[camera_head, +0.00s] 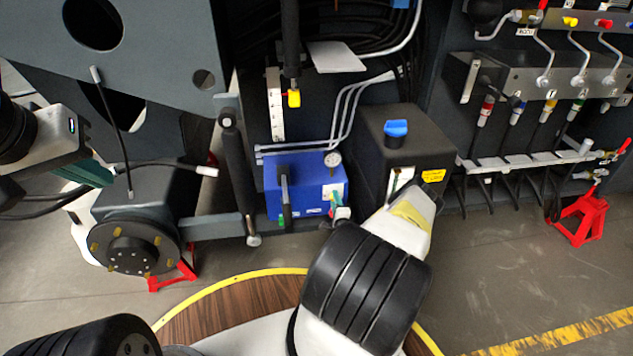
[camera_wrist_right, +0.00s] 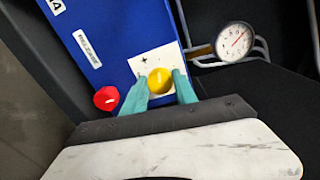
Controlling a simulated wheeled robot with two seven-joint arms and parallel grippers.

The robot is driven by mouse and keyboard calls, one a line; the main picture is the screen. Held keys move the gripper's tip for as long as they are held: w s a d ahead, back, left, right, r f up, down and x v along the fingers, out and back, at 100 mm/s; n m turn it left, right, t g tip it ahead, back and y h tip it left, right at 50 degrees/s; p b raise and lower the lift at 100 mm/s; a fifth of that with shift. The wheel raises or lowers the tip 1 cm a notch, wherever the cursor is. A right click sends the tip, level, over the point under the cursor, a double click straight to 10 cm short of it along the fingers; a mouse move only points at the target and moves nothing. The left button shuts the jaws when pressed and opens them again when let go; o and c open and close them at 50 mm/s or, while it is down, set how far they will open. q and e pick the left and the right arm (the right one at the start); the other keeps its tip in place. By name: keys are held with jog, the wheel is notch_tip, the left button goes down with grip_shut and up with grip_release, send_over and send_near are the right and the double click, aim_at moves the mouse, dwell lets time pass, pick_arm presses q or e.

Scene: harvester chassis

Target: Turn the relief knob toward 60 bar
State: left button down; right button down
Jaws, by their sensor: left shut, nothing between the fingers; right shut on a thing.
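The yellow relief knob (camera_wrist_right: 160,81) sits on a white plate with a plus mark, on the blue valve block (camera_head: 305,183). My right gripper (camera_wrist_right: 159,84) has one teal finger on each side of the knob and is shut on it. In the head view my right gripper (camera_head: 337,205) is at the lower right of the block, and the knob there is too small to make out. A round pressure gauge (camera_wrist_right: 234,41) is beside the block; its scale is too small to read. My left gripper (camera_head: 98,174) is shut and empty at the far left.
A red knob (camera_wrist_right: 107,98) is close to my right fingers on the blue block. A black tank with a blue cap (camera_head: 396,129) stands right of the block. A black cylinder (camera_head: 238,175) stands to its left. Metal pipes run behind the block.

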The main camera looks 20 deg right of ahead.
jog(key=c, duration=1)
grip_release()
jog(key=shift+o, duration=0.2)
jog(key=shift+s, duration=0.1)
jog(key=v, duration=0.7)
jog(key=shift+s+a, duration=0.15)
jog(key=shift+s, duration=0.25)
